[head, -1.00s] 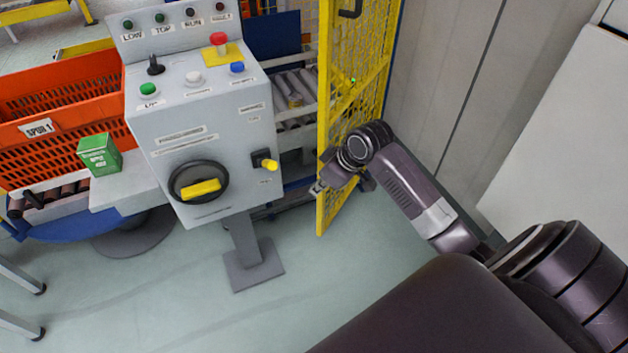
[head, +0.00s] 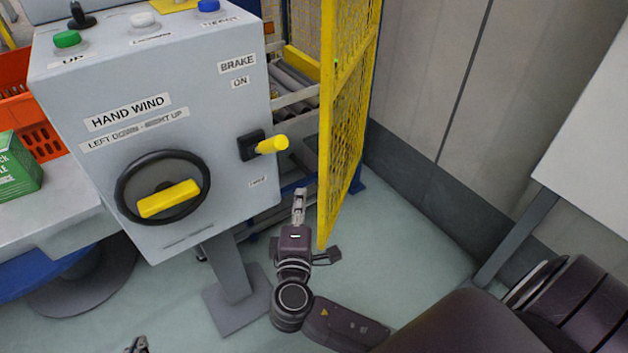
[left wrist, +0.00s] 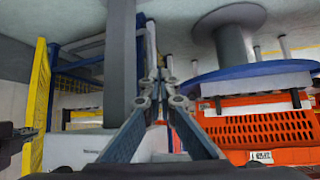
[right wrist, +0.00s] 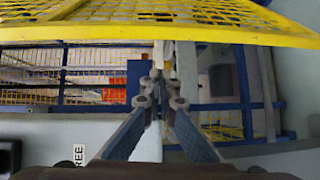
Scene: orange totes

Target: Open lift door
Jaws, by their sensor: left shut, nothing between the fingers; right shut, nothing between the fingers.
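The lift door is a yellow mesh panel (head: 347,120) standing open at an angle, right of the control box. It also shows at the left of the left wrist view (left wrist: 40,105) and across the top of the right wrist view (right wrist: 150,33). My right gripper (head: 299,194) is shut and empty, just left of the door's free lower edge. Its fingers also show in the right wrist view (right wrist: 160,88); I cannot tell whether it touches the door. My left gripper (head: 137,345) barely shows at the bottom edge; its fingers are shut and empty in the left wrist view (left wrist: 161,85).
A grey control box (head: 220,120) with a black hand wheel (head: 120,190) and yellow-handled brake switch (head: 272,145) stands on a pedestal (head: 232,275). Rollers (head: 292,85) lie behind the door. An orange tote (left wrist: 285,127) and green box (head: 15,168) are left.

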